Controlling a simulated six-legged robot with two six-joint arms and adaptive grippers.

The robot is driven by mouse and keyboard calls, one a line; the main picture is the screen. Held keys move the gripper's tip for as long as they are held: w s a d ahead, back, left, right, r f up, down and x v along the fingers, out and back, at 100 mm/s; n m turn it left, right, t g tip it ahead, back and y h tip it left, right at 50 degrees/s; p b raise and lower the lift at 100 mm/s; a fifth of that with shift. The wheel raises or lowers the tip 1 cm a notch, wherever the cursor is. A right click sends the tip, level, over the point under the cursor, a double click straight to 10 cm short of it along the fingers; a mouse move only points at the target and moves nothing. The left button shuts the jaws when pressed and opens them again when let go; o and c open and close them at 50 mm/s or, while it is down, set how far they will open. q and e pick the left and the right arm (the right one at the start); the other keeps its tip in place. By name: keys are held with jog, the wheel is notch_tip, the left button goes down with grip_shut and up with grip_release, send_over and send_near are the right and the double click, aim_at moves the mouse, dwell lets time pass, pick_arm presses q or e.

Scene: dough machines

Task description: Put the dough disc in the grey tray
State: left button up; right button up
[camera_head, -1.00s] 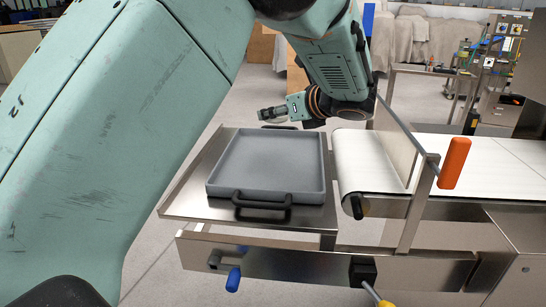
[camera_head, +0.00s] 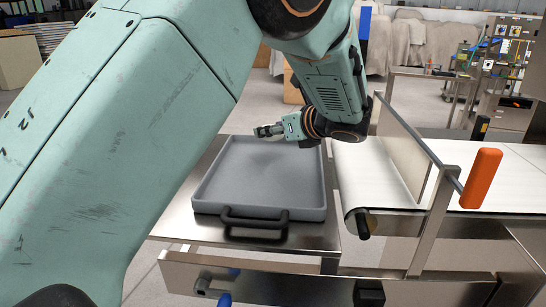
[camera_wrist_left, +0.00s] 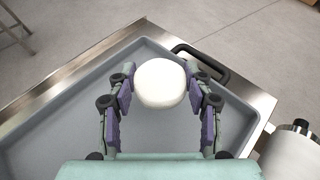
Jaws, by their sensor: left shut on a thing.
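The grey tray (camera_head: 258,213) lies on a steel shelf and has black handles. It looks empty where I can see it. My left gripper (camera_head: 267,131) is over the far right part of the tray in the head view. In the left wrist view, it is shut on the round white dough disc (camera_wrist_left: 160,83), which sits between the finger pads. The tray (camera_wrist_left: 60,130) shows below and around the disc there, near its corner. The dough disc is too small to make out in the head view. My right gripper is not in view.
The steel shelf (camera_head: 170,213) bears the tray. A white conveyor belt (camera_head: 370,180) stands close on the right, with an upright guard panel (camera_head: 403,157) and an orange handle (camera_head: 481,178). A black tray handle (camera_wrist_left: 200,63) is near the fingers in the wrist view.

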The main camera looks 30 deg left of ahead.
aim_at(273, 159)
pick_arm(q)
notch_tip(273, 159, down, 5)
jog(key=shift+s+a+r+b, duration=0.15)
jog(key=shift+r+b, duration=0.05)
jog(key=shift+b, duration=0.7)
jog(key=shift+f, duration=0.4)
jog(key=shift+w, duration=0.2)
jog(key=shift+s, duration=0.1)
jog(key=o, duration=1.1)
jog(key=shift+f, duration=0.1)
jog(key=shift+o, duration=0.2)
jog(key=shift+r, duration=0.2)
